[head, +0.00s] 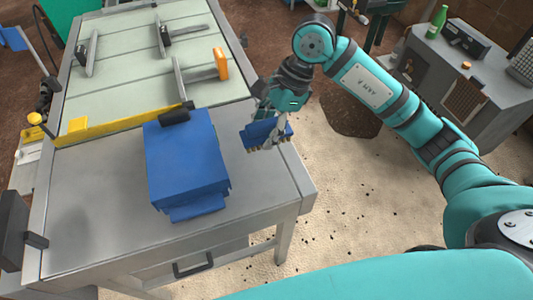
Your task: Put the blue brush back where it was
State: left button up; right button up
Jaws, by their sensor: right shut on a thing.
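The blue brush (265,133) with short yellowish bristles is in my right gripper (285,125). The gripper is shut on it and holds it just beyond the right edge of the metal workbench (90,215), near a large blue box-like block (187,160). The bristles point down. The brush seems to hang clear of the bench top, and part of it is hidden by the gripper fingers. My left gripper is not in view.
A yellow bar (120,125) crosses the bench behind the blue block. Several grey clamps and an orange block (221,63) lie on the pale green panel. A grey cabinet (455,75) with a green bottle (437,20) stands at the right. The bench's front left is clear.

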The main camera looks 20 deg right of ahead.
notch_tip(320, 180, down, 4)
jog(key=shift+p, duration=0.4)
jog(key=shift+f, duration=0.25)
notch_tip(320, 180, down, 3)
jog(key=shift+f+p, duration=0.1)
jog(key=shift+p, duration=0.4)
jog(key=shift+f, duration=0.25)
jog(key=o, duration=1.1)
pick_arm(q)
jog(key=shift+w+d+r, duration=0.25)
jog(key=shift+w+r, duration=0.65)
pick_arm(e)
jog(key=shift+o, duration=0.2)
